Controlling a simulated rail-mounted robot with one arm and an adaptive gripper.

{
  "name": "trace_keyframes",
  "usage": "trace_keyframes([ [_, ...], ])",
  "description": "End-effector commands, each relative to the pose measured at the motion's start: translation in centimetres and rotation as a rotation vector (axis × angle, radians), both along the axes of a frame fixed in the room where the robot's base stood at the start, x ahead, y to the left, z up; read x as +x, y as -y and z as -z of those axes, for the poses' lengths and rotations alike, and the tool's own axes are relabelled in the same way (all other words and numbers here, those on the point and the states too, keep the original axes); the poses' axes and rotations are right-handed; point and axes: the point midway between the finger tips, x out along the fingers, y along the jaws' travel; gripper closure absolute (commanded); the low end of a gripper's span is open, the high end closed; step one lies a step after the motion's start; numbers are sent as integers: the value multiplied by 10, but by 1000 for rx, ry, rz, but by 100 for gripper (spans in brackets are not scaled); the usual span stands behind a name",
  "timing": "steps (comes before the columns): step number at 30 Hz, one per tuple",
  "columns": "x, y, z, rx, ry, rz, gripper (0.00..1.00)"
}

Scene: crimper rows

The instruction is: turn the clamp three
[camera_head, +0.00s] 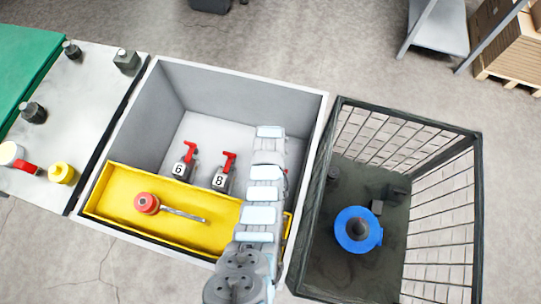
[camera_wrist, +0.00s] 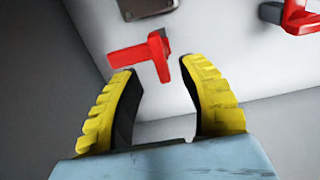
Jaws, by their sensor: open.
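My gripper (camera_wrist: 160,68) shows in the wrist view with two yellow, black-padded fingers spread apart and nothing held. A red clamp handle (camera_wrist: 158,52) lies just beyond the fingertips, across the gap between them; its number cannot be seen. A second red handle (camera_wrist: 298,16) is cut off at the top right. In the head view, a red-handled clamp marked 6 (camera_head: 183,163) and another marked 8 (camera_head: 224,173) stand in the grey box. No label three is readable. My arm covers the right part of the box and hides what is behind it.
The grey box (camera_head: 121,110) has high walls. A yellow tray (camera_head: 118,182) along its front holds a red-ended tool (camera_head: 148,203). A dark wire crate (camera_head: 480,200) with a blue ring (camera_head: 345,232) stands right. A table (camera_head: 78,120) with small parts stands left.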

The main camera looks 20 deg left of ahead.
Motion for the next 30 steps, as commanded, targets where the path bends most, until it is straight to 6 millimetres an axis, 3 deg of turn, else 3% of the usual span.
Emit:
trace_keyframes([
  [12, -2, 1, 34, -2, -5, 1, 59],
  [30, -1, 0, 42, 0, 0, 0, 58],
])
